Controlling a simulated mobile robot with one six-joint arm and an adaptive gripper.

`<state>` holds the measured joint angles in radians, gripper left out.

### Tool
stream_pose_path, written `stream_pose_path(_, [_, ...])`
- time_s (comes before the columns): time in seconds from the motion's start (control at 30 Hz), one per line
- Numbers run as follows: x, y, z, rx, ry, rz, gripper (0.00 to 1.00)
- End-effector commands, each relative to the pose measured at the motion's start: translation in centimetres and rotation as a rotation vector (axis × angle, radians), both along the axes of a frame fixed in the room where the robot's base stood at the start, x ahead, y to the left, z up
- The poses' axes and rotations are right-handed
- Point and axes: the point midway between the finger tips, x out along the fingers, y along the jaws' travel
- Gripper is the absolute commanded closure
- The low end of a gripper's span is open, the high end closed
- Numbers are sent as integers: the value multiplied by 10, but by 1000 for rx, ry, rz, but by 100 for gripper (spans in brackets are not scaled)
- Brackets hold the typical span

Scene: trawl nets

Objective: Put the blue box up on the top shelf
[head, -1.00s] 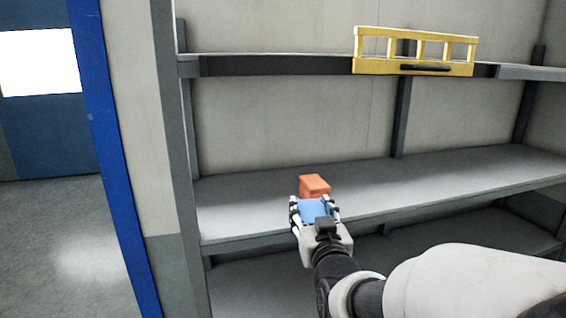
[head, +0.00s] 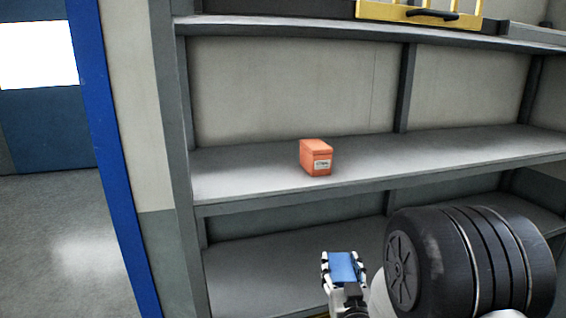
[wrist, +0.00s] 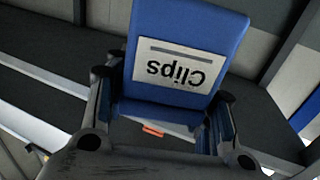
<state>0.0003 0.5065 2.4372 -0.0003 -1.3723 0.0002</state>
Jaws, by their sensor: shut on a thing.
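The blue box (head: 342,267) is held in my gripper (head: 343,266), low in the head view, in front of the lower shelves and below the middle shelf's front edge. In the wrist view the blue box (wrist: 190,35) fills the upper middle, with a white label reading "Clips" upside down. The fingers of my gripper (wrist: 165,105) are shut on its two sides. The top shelf (head: 285,31) runs across the upper part of the head view, well above the box.
An orange box (head: 316,158) stands on the middle shelf (head: 430,160), left of centre. A yellow frame (head: 418,12) with a dark handle stands at the top shelf's edge, cut off by the picture. A grey upright and blue door frame (head: 105,150) are at left. The visible left part of the top shelf's edge is clear.

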Motion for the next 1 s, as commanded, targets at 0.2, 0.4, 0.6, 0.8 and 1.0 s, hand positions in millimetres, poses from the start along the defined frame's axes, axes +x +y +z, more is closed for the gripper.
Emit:
stream_pose_path(0.2, [0, 0, -64, 0, -3, 0, 82])
stream_pose_path(0.4, [0, 0, -94, 0, -3, 0, 82])
stream_pose_path(0.6, [0, 0, -102, 0, -4, 0, 82])
stream_pose_path(0.8, [0, 0, -101, 0, -4, 0, 82])
stream_pose_path(1.0, [0, 0, -101, 0, -3, 0, 82])
